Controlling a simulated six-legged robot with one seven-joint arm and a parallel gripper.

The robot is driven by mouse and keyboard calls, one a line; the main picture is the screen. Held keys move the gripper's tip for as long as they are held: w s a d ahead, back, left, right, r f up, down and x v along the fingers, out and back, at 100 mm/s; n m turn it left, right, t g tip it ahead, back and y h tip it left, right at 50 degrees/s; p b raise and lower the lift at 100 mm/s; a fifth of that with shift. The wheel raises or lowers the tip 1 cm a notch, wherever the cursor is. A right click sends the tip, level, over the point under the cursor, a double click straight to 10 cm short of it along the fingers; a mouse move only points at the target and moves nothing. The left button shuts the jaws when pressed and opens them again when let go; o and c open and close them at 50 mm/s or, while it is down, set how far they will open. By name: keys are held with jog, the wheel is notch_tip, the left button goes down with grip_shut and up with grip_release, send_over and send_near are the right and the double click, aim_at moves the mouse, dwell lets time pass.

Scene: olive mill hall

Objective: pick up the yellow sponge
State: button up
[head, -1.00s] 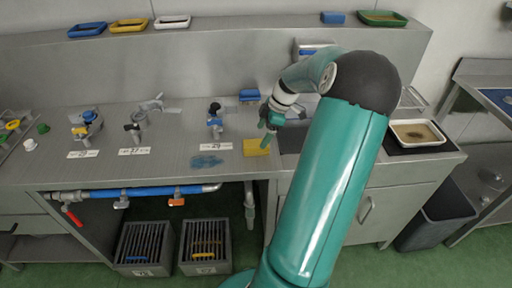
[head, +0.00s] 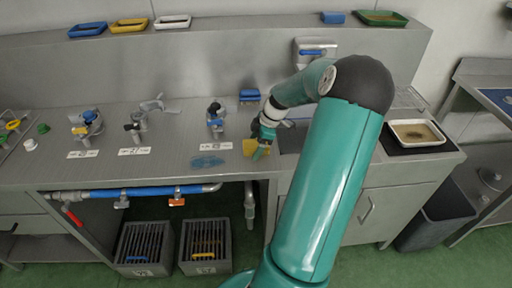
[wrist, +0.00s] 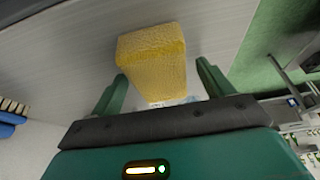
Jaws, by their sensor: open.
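The yellow sponge (head: 250,147) lies on the grey metal counter (head: 180,165), close to its front edge, left of the sink. In the wrist view the sponge (wrist: 152,60) is a textured yellow block standing between the fingertips, slightly beyond them. My gripper (head: 262,146) is at the sponge and partly covers its right side in the head view. In the wrist view my gripper (wrist: 160,84) is open, with one green finger on each side of the sponge. A gap shows beside the right finger; I cannot tell whether the left finger touches.
Taps (head: 215,117) with number labels stand left of the sponge. A blue sponge-like block (head: 249,96) lies behind it. A white tray (head: 417,133) stands at the right.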

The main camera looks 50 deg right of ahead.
aim_at(255, 143)
jog(key=shift+f, duration=0.15)
jog(key=c, duration=1.1)
notch_tip(255, 143, up, 10)
jog(key=shift+r, duration=0.25)
jog(key=o, duration=0.4)
jog(key=shift+c, duration=1.3)
jog(key=shift+w+a, duration=0.1)
